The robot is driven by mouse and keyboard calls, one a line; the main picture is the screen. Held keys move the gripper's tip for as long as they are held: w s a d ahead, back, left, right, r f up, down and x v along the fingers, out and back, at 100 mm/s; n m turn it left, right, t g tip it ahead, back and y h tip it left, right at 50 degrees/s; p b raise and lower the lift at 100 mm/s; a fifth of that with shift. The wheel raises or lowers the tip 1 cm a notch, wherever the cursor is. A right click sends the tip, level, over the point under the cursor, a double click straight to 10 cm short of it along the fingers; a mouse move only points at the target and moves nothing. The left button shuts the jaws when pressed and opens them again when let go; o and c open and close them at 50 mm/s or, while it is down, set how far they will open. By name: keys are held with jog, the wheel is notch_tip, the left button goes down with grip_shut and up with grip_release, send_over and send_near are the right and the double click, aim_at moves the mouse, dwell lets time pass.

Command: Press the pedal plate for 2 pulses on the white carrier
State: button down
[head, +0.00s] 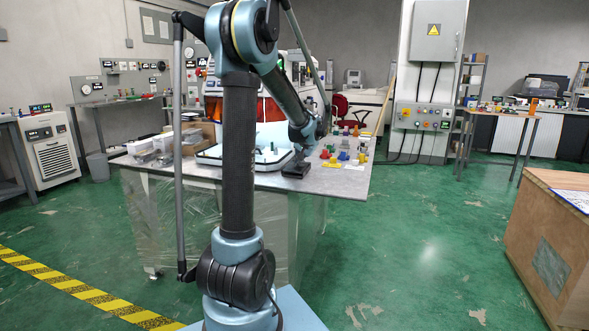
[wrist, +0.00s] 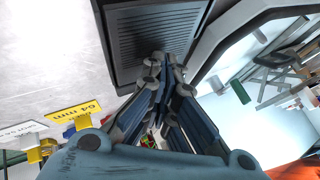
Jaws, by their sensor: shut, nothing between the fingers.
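The pedal plate (wrist: 150,30) is a dark ridged plate in a black frame at the top of the wrist view. In the head view the dark pedal (head: 295,171) sits at the table's front edge. My gripper (wrist: 160,64) is shut and empty, its fingertips over the plate's lower edge in the wrist view. I cannot tell whether they touch it. In the head view my arm reaches down just above the pedal. A white tray-like carrier (head: 222,155) lies on the table left of the pedal, partly hidden by my arm.
The grey table (head: 340,183) holds several small coloured pieces right of the carrier and grey bins (head: 142,146) at the left. A yellow "64 mm" label (wrist: 76,113) shows in the wrist view. A wooden crate (head: 550,240) stands at right. Green floor between is clear.

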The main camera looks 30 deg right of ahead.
aim_at(299, 166)
jog(key=shift+r, duration=0.1)
jog(key=shift+w+r, duration=0.1)
jog(key=shift+r, duration=0.8)
jog(key=shift+d, duration=0.1)
jog(key=shift+w+d+r, duration=0.1)
jog(key=shift+r, duration=1.15)
jog(key=shift+w+d+r, duration=0.1)
jog(key=shift+r, duration=1.15)
